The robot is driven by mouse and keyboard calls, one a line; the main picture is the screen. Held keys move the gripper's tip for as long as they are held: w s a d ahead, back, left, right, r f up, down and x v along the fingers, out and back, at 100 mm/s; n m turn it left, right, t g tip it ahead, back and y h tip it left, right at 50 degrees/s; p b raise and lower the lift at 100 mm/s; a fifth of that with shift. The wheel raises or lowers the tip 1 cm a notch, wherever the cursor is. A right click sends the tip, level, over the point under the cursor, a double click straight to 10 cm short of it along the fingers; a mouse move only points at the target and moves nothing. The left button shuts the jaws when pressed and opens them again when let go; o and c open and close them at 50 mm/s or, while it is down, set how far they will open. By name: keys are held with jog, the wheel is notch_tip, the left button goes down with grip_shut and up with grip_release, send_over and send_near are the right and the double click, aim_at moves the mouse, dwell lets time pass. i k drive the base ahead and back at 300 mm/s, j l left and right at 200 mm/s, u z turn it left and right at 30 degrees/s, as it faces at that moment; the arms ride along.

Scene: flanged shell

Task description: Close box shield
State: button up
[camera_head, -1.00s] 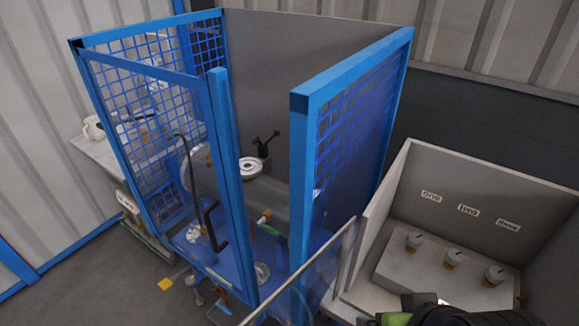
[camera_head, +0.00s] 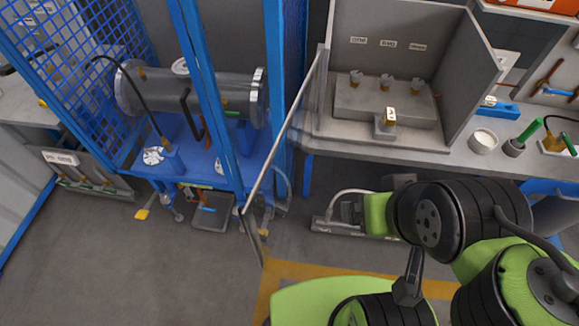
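The grey box (camera_head: 462,65) stands on the bench right of the blue cage, its front open toward me. Inside is a grey stepped block (camera_head: 390,105) with several small capped fittings. The shield (camera_head: 303,105) looks like a clear panel with a thin metal edge; it hangs open at the box's left side, angled out toward the cage. My green and black arm comes in from the lower right.
The blue mesh cage (camera_head: 193,85) with a flanged metal shell (camera_head: 225,95) stands left, its door frame close to the shield. A white cup (camera_head: 483,141) and green-handled tools (camera_head: 529,131) lie on the bench to the right. The floor in front of the cage is mostly clear.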

aim_at(248, 215)
jog(key=k+j+z, duration=0.1)
jog(key=j+z, duration=0.15)
jog(key=j, duration=0.2)
jog(key=k+j+z, duration=0.1)
jog(key=j+z, duration=0.15)
jog(key=j, duration=0.2)
jog(key=k+j+z, duration=0.25)
jog(key=j, duration=0.15)
jog(key=i+j+z, duration=0.15)
jog(key=j, duration=0.2)
jog(key=j+u, duration=0.2)
jog(key=u, duration=0.25)
jog(key=k+j+u, duration=0.1)
jog(key=u, duration=0.4)
jog(key=j+u, duration=0.3)
jog(key=u, duration=0.15)
jog(key=j+u, duration=0.2)
jog(key=u, duration=0.25)
